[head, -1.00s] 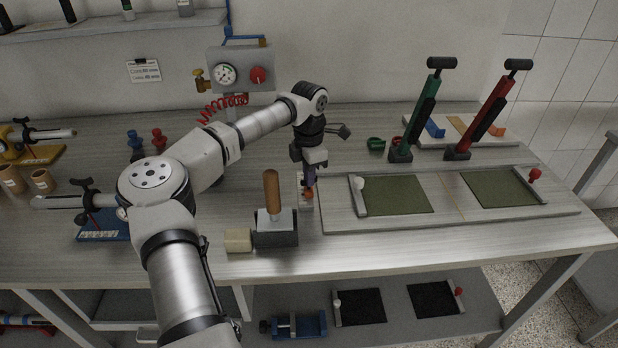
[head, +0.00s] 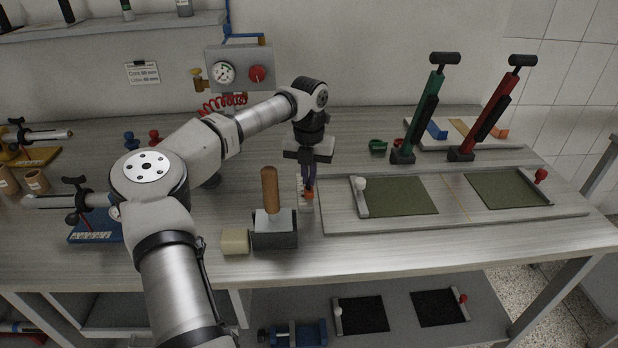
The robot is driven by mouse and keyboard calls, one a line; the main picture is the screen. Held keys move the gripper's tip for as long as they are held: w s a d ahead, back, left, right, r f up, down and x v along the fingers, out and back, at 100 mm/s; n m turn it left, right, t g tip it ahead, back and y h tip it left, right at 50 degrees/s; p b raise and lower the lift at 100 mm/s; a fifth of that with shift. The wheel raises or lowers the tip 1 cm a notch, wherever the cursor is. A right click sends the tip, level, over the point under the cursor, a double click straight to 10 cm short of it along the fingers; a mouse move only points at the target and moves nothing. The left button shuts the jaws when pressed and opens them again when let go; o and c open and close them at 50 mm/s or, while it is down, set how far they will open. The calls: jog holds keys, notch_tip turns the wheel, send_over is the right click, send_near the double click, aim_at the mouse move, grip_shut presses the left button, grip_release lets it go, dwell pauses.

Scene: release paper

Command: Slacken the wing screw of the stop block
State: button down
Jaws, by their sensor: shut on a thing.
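My gripper (head: 309,184) points straight down at the middle of the bench, its dark narrow fingers together over a small orange-red stop block (head: 309,196). The block sits on a pale strip with marks along it (head: 305,208), just left of the long grey board. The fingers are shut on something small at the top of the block. It appears to be the wing screw, which is hidden between the fingertips. How tight the screw is cannot be seen.
A wooden-handled block (head: 271,230) and a beige block (head: 235,241) stand close by at the front left. The grey board (head: 450,222) with two green mats lies to the right. Green (head: 421,115) and red (head: 487,115) levered tools stand behind it.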

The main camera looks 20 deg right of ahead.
jog(key=n+b, duration=0.2)
jog(key=n, duration=0.5)
jog(key=n+b, duration=0.1)
jog(key=n, duration=0.3)
jog(key=shift+n, duration=0.4)
jog(key=shift+n+b, duration=0.6)
jog(key=shift+n, duration=1.1)
jog(key=c, duration=1.6)
grip_release()
jog(key=shift+r, duration=0.1)
notch_tip(320, 180, up, 14)
jog(key=shift+b, duration=0.45)
